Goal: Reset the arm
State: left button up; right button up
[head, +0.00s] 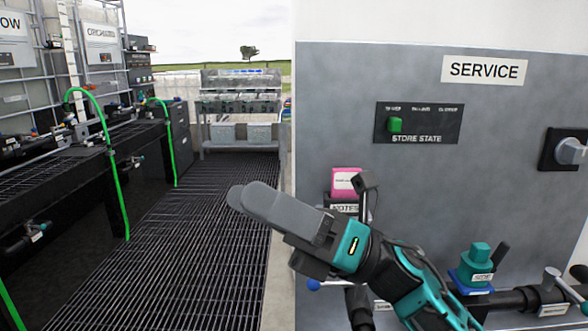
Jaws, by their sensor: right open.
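My right arm comes in from the bottom right in the head view, teal and dark grey. Its gripper (262,208) points up and left, in front of the left edge of the grey service panel and over the grated walkway. The fingers overlap from this angle, and nothing shows held at their tips. My left gripper and arm are not in this view.
The service panel (500,200) fills the right, with a green store state button (395,125) and a rotary knob (570,151). A pink box (346,181) is behind my right arm. A teal valve (478,265) sits lower right. The grated walkway (190,225) is clear.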

jog(key=w+d+f+m+t+h, duration=0.4)
jog(key=f+m+t, duration=0.3)
jog(key=m, duration=0.4)
jog(key=w+d+f+m+t+h, duration=0.1)
jog(key=d+f+m+t+h, duration=0.45)
jog(key=m, duration=0.55)
jog(key=w+d+f+m+t+h, duration=0.2)
jog(key=w+f+m+t+h, duration=0.15)
jog(key=f+m+t, duration=0.65)
jog(key=s+d+f+m+g+h, duration=0.4)
jog(key=s+f+m, duration=0.3)
jog(key=f, duration=0.4)
jog(key=s+d+f+m+g+h+p, duration=0.1)
jog(key=s+d+f+m+g+h, duration=0.4)
jog(key=s+f, duration=0.5)
notch_tip(320, 180, down, 2)
jog(key=m, duration=0.2)
jog(key=shift+d+m, duration=0.35)
jog(key=shift+m, duration=0.05)
